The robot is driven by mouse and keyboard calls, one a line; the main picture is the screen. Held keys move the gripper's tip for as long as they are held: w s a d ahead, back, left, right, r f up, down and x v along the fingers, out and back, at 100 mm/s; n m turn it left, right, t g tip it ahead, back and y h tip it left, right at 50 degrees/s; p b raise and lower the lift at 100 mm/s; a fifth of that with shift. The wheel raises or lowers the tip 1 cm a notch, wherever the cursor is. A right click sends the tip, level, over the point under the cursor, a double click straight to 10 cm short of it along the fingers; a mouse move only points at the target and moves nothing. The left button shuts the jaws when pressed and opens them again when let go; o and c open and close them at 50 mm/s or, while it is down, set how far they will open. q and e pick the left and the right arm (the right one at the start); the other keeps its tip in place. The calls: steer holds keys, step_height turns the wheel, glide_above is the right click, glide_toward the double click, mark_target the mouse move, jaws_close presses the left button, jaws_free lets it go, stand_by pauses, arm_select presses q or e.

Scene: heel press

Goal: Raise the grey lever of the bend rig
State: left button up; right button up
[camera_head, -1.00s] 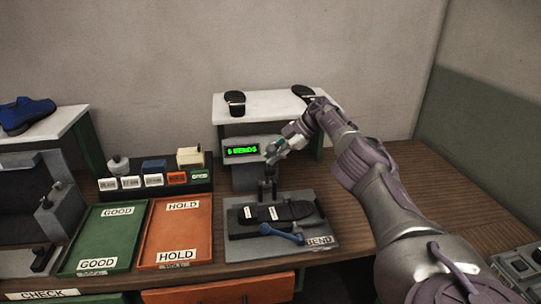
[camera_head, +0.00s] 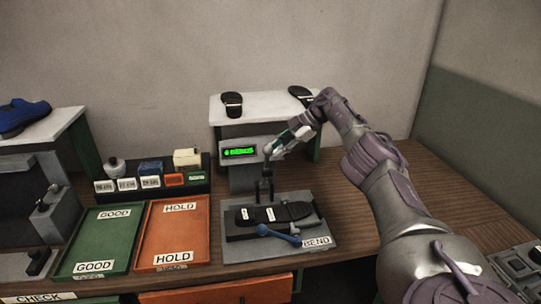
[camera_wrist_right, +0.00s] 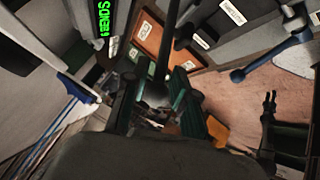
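The bend rig (camera_head: 322,228) stands on the wooden bench, on a grey plate marked BEND. A dark sole with two white labels (camera_head: 291,212) lies flat on it. The rig's low lever (camera_head: 278,235) looks blue-grey and lies down along the front; it also shows in the wrist view (camera_wrist_right: 268,62).
A green GOOD tray (camera_head: 99,241) and an orange HOLD tray (camera_head: 176,235) lie left of the rig. A rack of small labelled items (camera_head: 150,184) stands behind them. A white shelf (camera_head: 263,106) with dark soles stands behind the rig.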

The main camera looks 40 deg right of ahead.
steer(key=v, duration=0.8)
steer(key=shift+f, duration=0.1)
stand_by(0.3)
